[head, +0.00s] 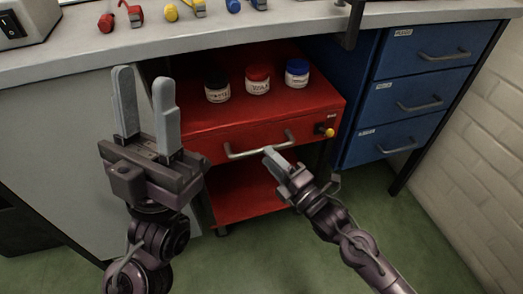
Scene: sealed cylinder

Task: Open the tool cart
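The red tool cart (199,118) stands under the workbench, with a drawer front that looks closed. A grey bar handle (243,154) runs across the drawer front, and a yellow knob or lock (325,131) sits at its right end. My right gripper (272,157) is at the right part of the handle, its fingers seen close together; whether it grips the bar is unclear. My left gripper (145,103) is open and empty, raised in front of the cart's left side, fingers pointing up. Three jars with black (217,85), red (257,79) and blue (297,73) lids stand on the cart top.
A blue cabinet (402,97) with three handled drawers is right of the cart, beside a white brick wall (463,150). A grey panel (80,150) is on the left. The workbench (210,38) overhangs the cart. Green floor (285,258) is free in front.

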